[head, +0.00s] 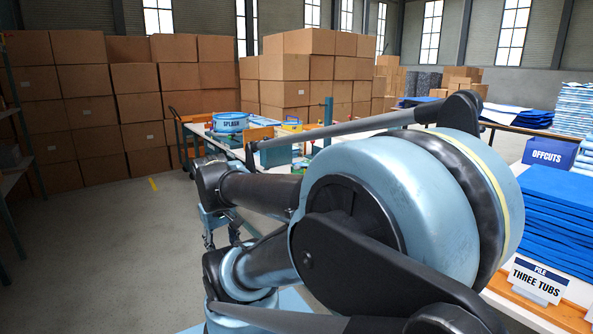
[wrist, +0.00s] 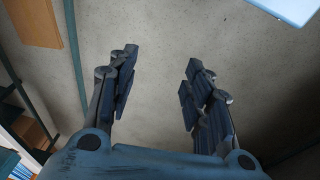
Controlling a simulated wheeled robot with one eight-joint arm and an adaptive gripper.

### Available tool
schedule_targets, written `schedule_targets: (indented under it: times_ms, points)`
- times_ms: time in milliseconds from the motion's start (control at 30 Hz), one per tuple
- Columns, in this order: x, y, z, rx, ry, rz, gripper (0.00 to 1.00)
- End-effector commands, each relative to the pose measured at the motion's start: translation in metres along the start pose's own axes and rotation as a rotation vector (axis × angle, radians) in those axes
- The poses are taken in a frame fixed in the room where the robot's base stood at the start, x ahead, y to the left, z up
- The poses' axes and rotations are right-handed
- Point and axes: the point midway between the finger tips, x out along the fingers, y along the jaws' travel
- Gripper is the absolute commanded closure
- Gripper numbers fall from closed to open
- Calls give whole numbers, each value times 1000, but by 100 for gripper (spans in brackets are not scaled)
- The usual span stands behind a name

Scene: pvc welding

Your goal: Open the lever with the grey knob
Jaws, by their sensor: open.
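My gripper (wrist: 160,88) is open in the wrist view, its two dark fingers apart with only grey floor between them. In the head view my gripper (head: 222,238) hangs low beyond my arm, partly hidden by it, over the floor in front of the worktable. I cannot make out a lever with a grey knob in either view. A teal machine part with an upright post (head: 328,118) stands on the worktable, mostly hidden behind my arm.
The white worktable (head: 196,129) carries a blue tub (head: 230,122) marked SPLASH. Stacked blue sheets (head: 556,215) and a THREE TUBS sign (head: 539,281) stand at right. Cardboard boxes (head: 85,100) line the back.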

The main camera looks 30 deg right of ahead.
Motion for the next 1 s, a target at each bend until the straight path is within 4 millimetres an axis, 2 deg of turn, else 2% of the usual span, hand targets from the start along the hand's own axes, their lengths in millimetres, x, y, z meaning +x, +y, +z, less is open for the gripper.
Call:
schedule_targets:
  times_ms: [533,1000]
  points:
    - [-24,109,-89,-390,-174,366,54]
    - [-31,194,-170,-682,-437,636,54]
